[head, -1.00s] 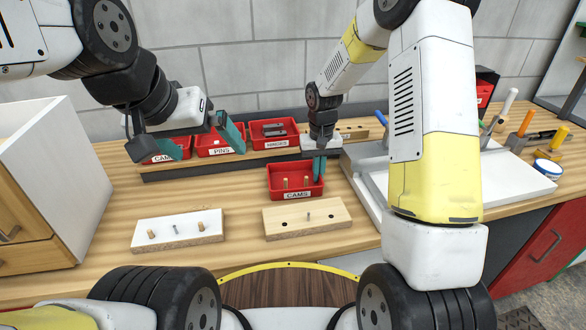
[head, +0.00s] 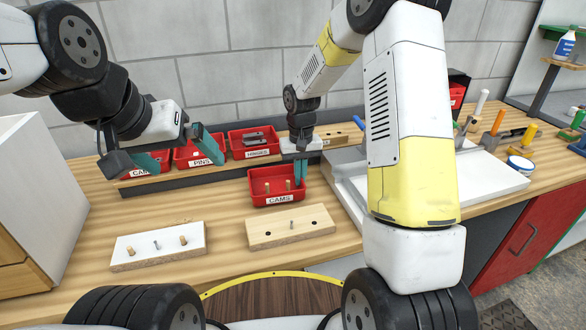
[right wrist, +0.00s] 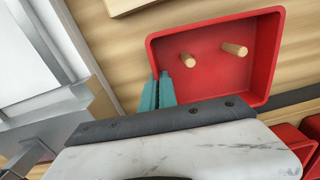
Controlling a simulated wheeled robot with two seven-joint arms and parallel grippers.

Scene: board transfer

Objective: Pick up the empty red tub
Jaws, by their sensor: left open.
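A red tub labelled CAMS (head: 262,190) is at the middle, behind a wooden board. It holds two wooden pegs (right wrist: 234,49), so it is not empty. My right gripper (head: 300,172) is shut on the tub's wall at its right side; in the right wrist view one teal finger is inside the wall and one outside. Whether the tub is clear of the table is hard to tell. My left gripper (head: 180,157) is open and empty, in front of the back row of red tubs, and partly hides a tub whose label starts CA (head: 108,168).
Red tubs labelled PINS (head: 186,161) and HINGES (head: 235,147) stand on the back rack. A white board (head: 137,252) and a wooden board (head: 265,236) with pegs lie in front. A white tray (head: 500,178) and tools are at right. A cabinet (head: 50,190) is at left.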

